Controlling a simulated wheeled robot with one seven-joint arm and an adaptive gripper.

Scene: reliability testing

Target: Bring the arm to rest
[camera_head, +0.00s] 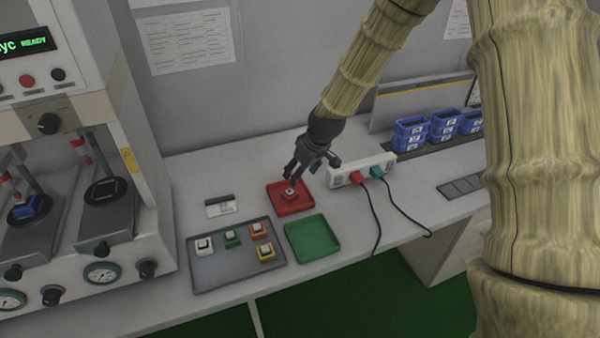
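My arm, covered in a pale bamboo-like texture, reaches from the right over the workbench. My gripper (303,166) is dark and points down above the red tray (304,206). Its fingers look spread, with a gap between them. A small red block with a light top (290,192) lies in the red tray just below the fingertips. It appears apart from the fingers, though the small scale makes contact hard to judge.
A grey tray (215,272) holds several coloured blocks. An empty green tray (313,240) lies beside it. A white power strip (347,174) with red and teal plugs and black cables is right of my gripper. Blue bins (411,132) stand at back right; a test machine (130,225) stands left.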

